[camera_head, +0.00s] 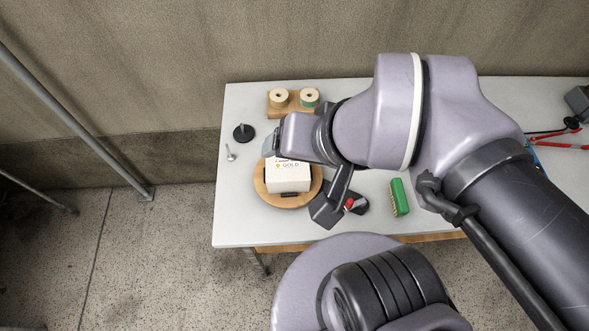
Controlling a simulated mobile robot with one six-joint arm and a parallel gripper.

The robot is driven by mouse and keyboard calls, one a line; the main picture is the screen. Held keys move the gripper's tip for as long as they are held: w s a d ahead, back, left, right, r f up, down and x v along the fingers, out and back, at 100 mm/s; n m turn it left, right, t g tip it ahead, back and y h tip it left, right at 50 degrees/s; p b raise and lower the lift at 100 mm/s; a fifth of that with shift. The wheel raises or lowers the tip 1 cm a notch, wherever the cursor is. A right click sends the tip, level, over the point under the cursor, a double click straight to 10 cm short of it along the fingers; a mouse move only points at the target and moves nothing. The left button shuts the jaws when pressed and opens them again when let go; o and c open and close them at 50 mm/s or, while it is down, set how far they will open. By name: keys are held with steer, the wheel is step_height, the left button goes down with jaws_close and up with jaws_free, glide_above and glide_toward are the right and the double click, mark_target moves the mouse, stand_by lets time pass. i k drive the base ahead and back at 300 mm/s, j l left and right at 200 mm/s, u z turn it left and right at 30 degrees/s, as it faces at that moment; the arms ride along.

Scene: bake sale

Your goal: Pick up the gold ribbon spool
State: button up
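Two spools sit side by side on a small wooden stand (292,113) at the back left of the table. The left spool (280,98) is pale yellow with a dark centre hole; it looks the closest to gold. The right spool (309,98) is pale with a green edge. A white box (288,181) marked "GOLD" rests on a round wooden board in front of them. My gripper (269,145) is over the back of the box, in front of the stand and apart from both spools. Its fingers are mostly hidden, so their opening cannot be told.
The round board (265,192) lies under the box. A black knobbed disc (243,133) and a small metal piece (231,153) lie to the left. A green brush (399,197) lies to the right. Red-handled pliers (562,133) lie at far right. The table's left edge is close.

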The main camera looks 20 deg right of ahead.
mark_target(279, 97)
steer(key=k+j+z, duration=0.4)
steer(key=j, duration=0.2)
steer(key=i+j+z, duration=0.2)
steer(key=j+z, duration=0.25)
steer(key=j, duration=0.55)
steer(key=j+z, duration=0.45)
steer(key=j, duration=0.55)
steer(key=i+j+z, duration=0.15)
steer(key=i+j, duration=0.15)
steer(key=i+j+z, duration=0.15)
steer(key=j, duration=0.25)
steer(key=i+j+z, duration=0.15)
steer(key=i+j, duration=0.2)
